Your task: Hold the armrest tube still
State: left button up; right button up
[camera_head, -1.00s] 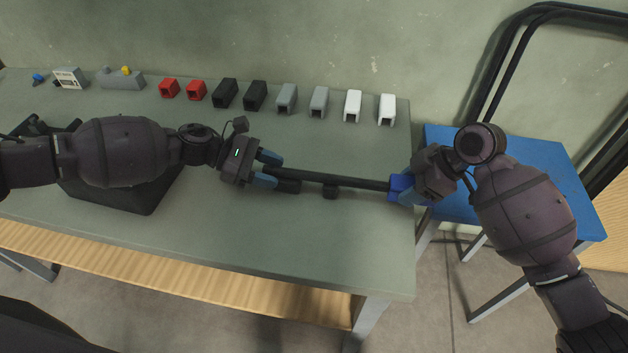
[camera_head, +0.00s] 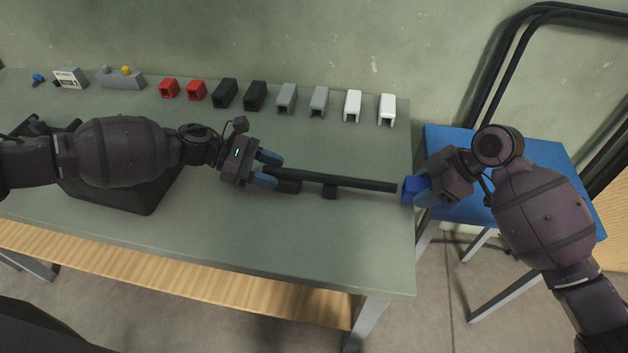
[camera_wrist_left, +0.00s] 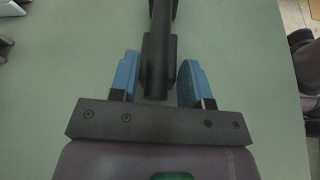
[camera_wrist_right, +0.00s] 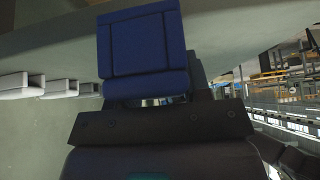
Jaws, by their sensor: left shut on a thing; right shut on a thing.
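The dark armrest tube (camera_head: 355,184) lies level above the table on small dark supports. My left gripper (camera_head: 267,170) is shut at the tube's left end. In the left wrist view its blue fingers (camera_wrist_left: 157,80) stand on either side of the tube (camera_wrist_left: 160,50) and a wider dark piece. My right gripper (camera_head: 424,191) is shut on a blue block (camera_head: 410,190), just off the tube's right end with a small gap between. The blue block (camera_wrist_right: 148,45) fills the middle of the right wrist view and hides the fingertips.
Red, black, grey and white hollow blocks (camera_head: 286,99) stand in a row at the back of the green table (camera_head: 240,250). A dark box (camera_head: 130,195) sits under my left arm. A blue-topped stool (camera_head: 555,170) stands right of the table, by a black tube frame (camera_head: 500,70).

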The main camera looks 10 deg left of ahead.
aim_at(416, 183)
dwell(0.3)
jog(key=shift+r, duration=3.05)
pick_arm(q)
jog(key=shift+f, duration=0.1)
pick_arm(e)
jog(key=shift+f, duration=0.2)
pick_arm(q)
jog(key=o, duration=1.1)
jog(key=shift+o, duration=0.2)
jog(key=shift+a, duration=0.1)
jog(key=shift+b+v, duration=0.35)
jog(key=shift+v, duration=4.05)
pick_arm(e)
jog(key=shift+f, duration=0.45)
